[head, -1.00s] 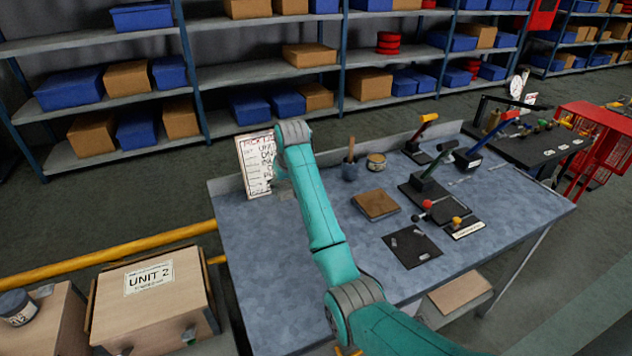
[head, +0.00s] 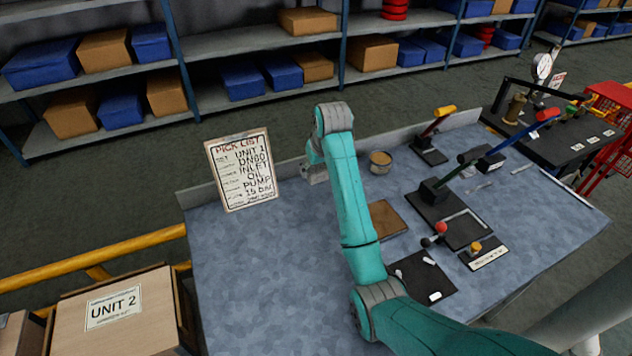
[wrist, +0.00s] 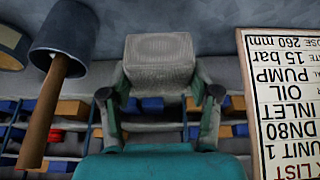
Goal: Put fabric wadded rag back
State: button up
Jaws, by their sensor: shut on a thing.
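A grey block-like wad with a fine woven texture, which appears to be the fabric rag (wrist: 160,62), sits between the fingers of my gripper (wrist: 160,95) in the wrist view. My gripper is shut on it. In the head view, my gripper (head: 314,160) is over the back of the blue-grey workbench (head: 260,270), right of the pick list board. The rag (head: 316,175) shows small and pale below it. I cannot tell whether the rag touches the bench.
The pick list board (head: 241,170) stands close left of my gripper. A brown board (head: 388,219) and black mat (head: 424,276) lie nearer. The bench's front left is clear.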

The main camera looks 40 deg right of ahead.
aim_at(316, 192)
jog(key=shift+f, duration=2.95)
jog(key=shift+f, duration=0.1)
jog(key=o, duration=1.1)
